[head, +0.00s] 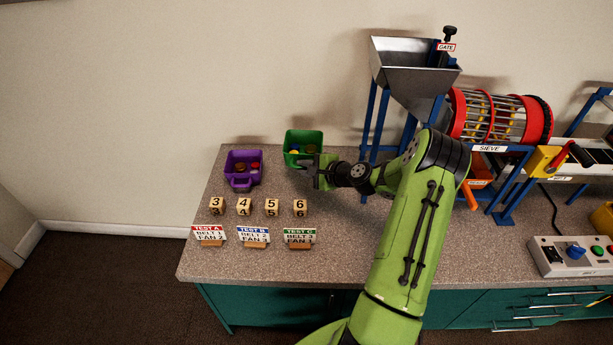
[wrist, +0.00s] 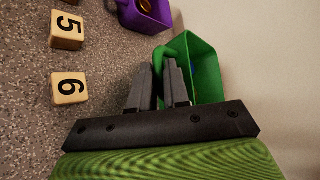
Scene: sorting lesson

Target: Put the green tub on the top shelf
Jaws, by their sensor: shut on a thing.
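The green tub (head: 303,138) is at the back of the worktop, near the wall, with several small coloured pieces inside. My gripper (head: 318,171) is at its near side. In the wrist view my gripper's fingers (wrist: 160,75) are shut on the handle of the green tub (wrist: 204,72). The tub looks upright; I cannot tell whether it touches the worktop. No shelf shows in either view.
A purple tub (head: 242,168) with pieces in it stands to the left. Number blocks (head: 271,207) and test cards (head: 254,236) are in front on the worktop (head: 340,235). The hopper (head: 412,66) and sieve (head: 500,116) stand to the right.

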